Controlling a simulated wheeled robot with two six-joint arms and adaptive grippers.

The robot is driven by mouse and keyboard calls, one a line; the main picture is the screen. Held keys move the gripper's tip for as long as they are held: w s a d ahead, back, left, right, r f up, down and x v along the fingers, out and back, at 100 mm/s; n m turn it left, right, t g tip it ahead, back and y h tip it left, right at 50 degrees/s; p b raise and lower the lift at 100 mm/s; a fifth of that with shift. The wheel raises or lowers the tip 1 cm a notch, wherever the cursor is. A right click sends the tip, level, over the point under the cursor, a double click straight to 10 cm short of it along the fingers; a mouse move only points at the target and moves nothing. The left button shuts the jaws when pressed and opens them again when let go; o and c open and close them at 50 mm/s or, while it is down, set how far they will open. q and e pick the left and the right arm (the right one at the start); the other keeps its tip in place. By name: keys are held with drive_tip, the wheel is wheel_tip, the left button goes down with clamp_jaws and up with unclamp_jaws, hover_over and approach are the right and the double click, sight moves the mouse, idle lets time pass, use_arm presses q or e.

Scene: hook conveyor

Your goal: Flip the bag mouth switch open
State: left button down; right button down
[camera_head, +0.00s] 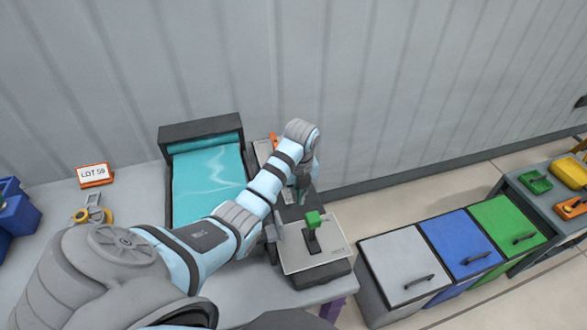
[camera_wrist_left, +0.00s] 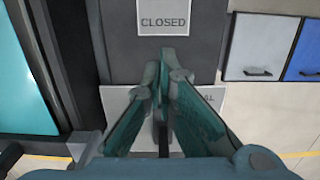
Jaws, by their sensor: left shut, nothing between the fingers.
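A dark box with a white label reading CLOSED (camera_wrist_left: 163,18) fills the top of the left wrist view. In the head view the left gripper (camera_head: 301,188) points down over a dark unit at the back of the table, behind a metal plate (camera_head: 330,242) with a green-knobbed lever (camera_head: 313,221). My right gripper is not in view.
A machine with a teal sheet (camera_head: 208,185) stands left of my left arm. A LOT 59 sign (camera_head: 94,175) and a yellow-orange tool (camera_head: 92,212) lie farther left. Grey (camera_head: 398,262), blue (camera_head: 462,243) and green (camera_head: 507,222) lidded bins stand to the right.

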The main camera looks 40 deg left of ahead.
sight(296, 209)
use_arm(q)
wheel_tip(296, 209, down, 4)
drive_tip(key=shift+a+f+b, duration=0.1)
drive_tip(key=shift+a+b, duration=0.05)
drive_tip(key=shift+b, duration=0.15)
drive_tip(key=w+a, duration=0.1)
drive_tip(key=w+a+r, duration=0.1)
drive_tip(key=a, duration=0.1)
drive_tip(key=shift+w+r, duration=0.15)
drive_tip(key=shift+r, duration=0.05)
